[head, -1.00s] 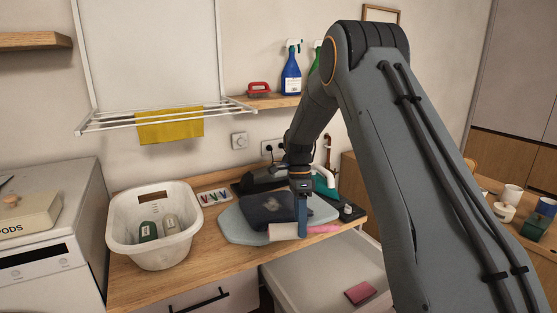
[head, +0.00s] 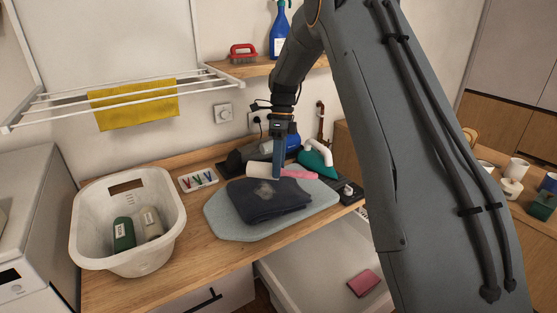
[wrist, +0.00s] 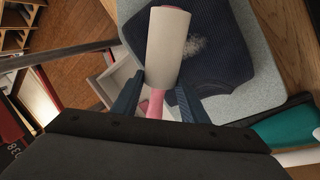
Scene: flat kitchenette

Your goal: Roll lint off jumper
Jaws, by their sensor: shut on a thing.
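The dark navy jumper (head: 262,205) lies folded on a pale blue-grey board (head: 222,220) on the wooden counter. A whitish lint patch (head: 265,189) shows on it; in the wrist view the patch (wrist: 193,46) is beside the roller head. My gripper (head: 277,172) is shut on the pink handle of the lint roller (head: 262,170). The roller's white head points left in the head view, above the jumper's far edge. In the wrist view the lint roller (wrist: 167,48) extends ahead between my fingers, over the jumper (wrist: 220,60). Whether the roller touches the cloth I cannot tell.
A white basket (head: 85,225) with two bottles stands left. A tray of coloured pegs (head: 198,180) and a teal iron (head: 318,160) are behind the board. An open drawer (head: 310,270) holding a pink sponge (head: 363,284) juts out in front.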

